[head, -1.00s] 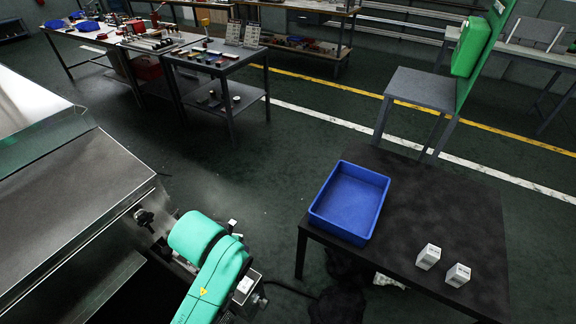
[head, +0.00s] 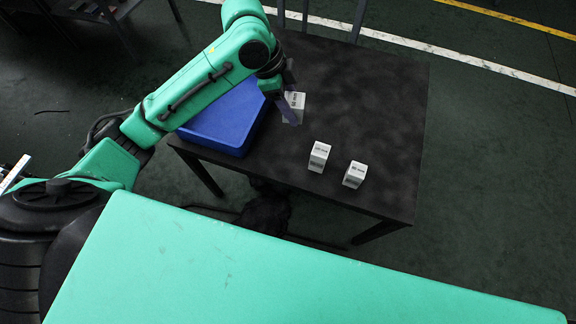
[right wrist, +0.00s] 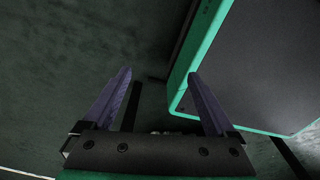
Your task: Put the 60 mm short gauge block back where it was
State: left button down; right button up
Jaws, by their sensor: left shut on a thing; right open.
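My left gripper (head: 287,102) reaches over the black table from the left and is shut on a pale gauge block (head: 298,100) with a dark printed label. The fingers hide part of this block. Its label is too small to read, and I cannot tell whether it touches the table. Two similar pale blocks stand apart on the table to the right and nearer: one block (head: 319,156) and another block (head: 354,174). My right gripper (right wrist: 160,74) is open and empty in the right wrist view, with dark floor beyond its fingers.
The blue bin (head: 222,122) sits at the left of the black table (head: 375,95), partly under my left arm. The table's right and far parts are clear. In the right wrist view a grey panel with green edging (right wrist: 262,65) stands beside the right finger.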

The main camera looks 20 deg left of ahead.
pick_arm(q)
jog(key=shift+a+f+m+g+b, duration=0.45)
jog(key=shift+f+m+g+b, duration=0.1)
jog(key=shift+m+b, duration=0.5)
jog(key=shift+s+f+m, duration=0.1)
jog(key=shift+f+m, duration=0.15)
jog(key=b, duration=0.3)
send_over(292, 157)
jog(key=a, duration=0.1)
jog(key=f, duration=1.6)
jog(key=shift+a+f, duration=0.2)
jog(key=shift+f, duration=1.15)
pick_arm(e)
notch_tip(292, 157, down, 7)
jog(key=w, duration=0.2)
jog(key=shift+w+d, duration=0.35)
jog(key=shift+d, duration=0.1)
jog(key=shift+r, duration=0.1)
pick_arm(q)
jog(key=shift+c, duration=1.1)
grip_release()
jog(key=shift+f, duration=0.1)
